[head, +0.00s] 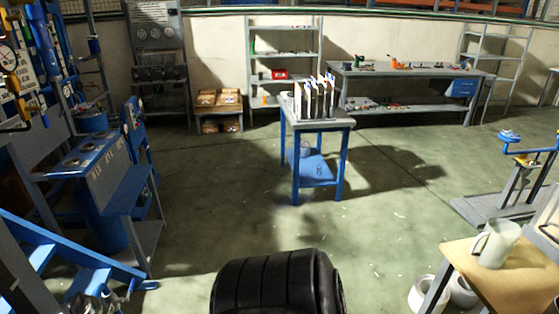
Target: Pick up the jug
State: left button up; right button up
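The jug (497,245) is a pale, whitish-green vessel with a handle on its left side. It stands upright on a light wooden table (525,281) at the lower right of the head view. I can make out neither of my grippers in this view. Nothing is seen holding the jug.
White round containers (424,293) stand low by the wooden table. A small blue table (318,122) with upright panels stands mid-room. A blue and grey console (95,165) and blue rails (65,245) fill the left side. The green floor between is mostly open.

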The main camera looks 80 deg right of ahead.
aim_at(491, 249)
jog(key=z, duration=4.3)
jog(key=i+j, duration=0.2)
jog(key=j, duration=0.15)
jog(key=i+j, duration=0.45)
jog(key=j, duration=0.2)
